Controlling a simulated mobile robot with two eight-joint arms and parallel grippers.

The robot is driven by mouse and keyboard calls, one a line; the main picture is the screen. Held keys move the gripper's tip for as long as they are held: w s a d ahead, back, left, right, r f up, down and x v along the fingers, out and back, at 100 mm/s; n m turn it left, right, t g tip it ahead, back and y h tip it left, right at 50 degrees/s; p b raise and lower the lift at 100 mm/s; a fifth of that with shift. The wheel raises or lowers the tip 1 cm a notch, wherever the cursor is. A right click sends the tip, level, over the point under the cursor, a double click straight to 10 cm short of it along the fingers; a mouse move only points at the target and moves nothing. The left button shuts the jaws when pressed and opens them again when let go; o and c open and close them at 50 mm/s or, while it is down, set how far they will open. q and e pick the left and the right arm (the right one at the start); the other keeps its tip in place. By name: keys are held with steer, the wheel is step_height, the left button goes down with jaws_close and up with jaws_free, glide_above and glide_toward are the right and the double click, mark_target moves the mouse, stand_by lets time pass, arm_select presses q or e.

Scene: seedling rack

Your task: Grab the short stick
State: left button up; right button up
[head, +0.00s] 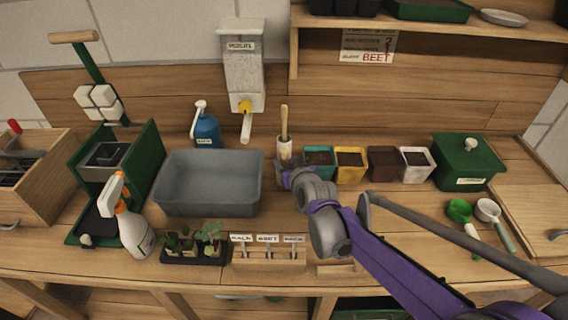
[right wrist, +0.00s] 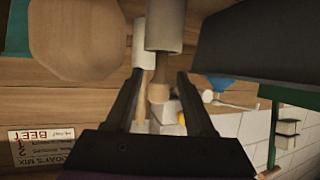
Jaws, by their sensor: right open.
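My right gripper (head: 281,171) is in the middle of the bench, in front of a pale holder (head: 284,148) with a tall wooden stick (head: 284,122) upright in it. In the right wrist view my right gripper (right wrist: 159,74) is open and empty. That view is upside down and shows two sticks in pale holders. The short stick (right wrist: 158,88), with a rounded end, appears between the fingertips; its holder (right wrist: 164,34) is nearer. The longer, thinner stick is behind, by the left finger. The short stick is hidden in the head view. My left gripper is out of view.
A grey tub (head: 208,182) and a blue bottle (head: 206,131) stand left of the gripper. Several pots, among them a yellow pot (head: 350,165), stand close on its right. A labelled rack (head: 268,256) and a seedling tray (head: 193,255) are at the front edge.

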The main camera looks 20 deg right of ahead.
steer(key=x, duration=0.2)
steer(key=shift+w+f, duration=0.2)
steer(key=shift+w, duration=0.15)
jaws_close()
